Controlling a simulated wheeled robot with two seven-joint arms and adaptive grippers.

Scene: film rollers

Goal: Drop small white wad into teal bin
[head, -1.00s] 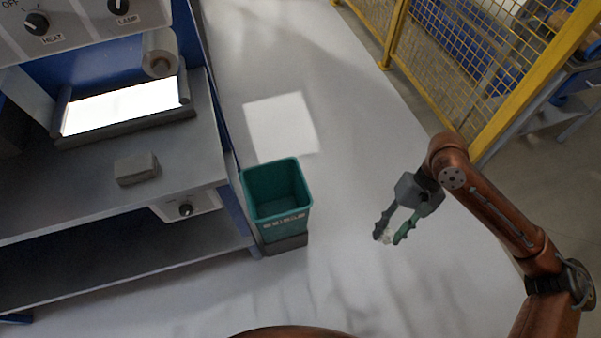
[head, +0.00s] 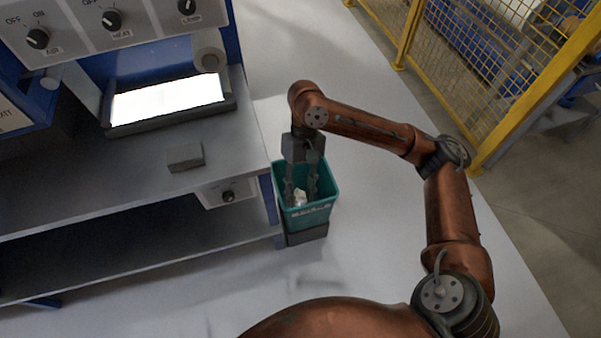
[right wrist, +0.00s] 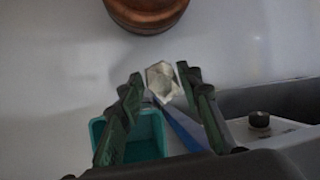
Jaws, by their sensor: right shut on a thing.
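The small white wad (head: 300,197) is crumpled and pale, between the fingertips of my right gripper (head: 301,194). The right wrist view shows the wad (right wrist: 162,82) between the two fingers of the gripper (right wrist: 161,80), which is shut on it. The bin's rim and inside (right wrist: 148,137) show partly behind a finger in the right wrist view. My left gripper is not in view.
The grey workbench (head: 120,195) is close to the bin's left side, with a grey block (head: 185,157) and a bright lit panel (head: 165,98) on it. A yellow mesh fence (head: 440,60) stands at the upper right. Floor right of the bin is clear.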

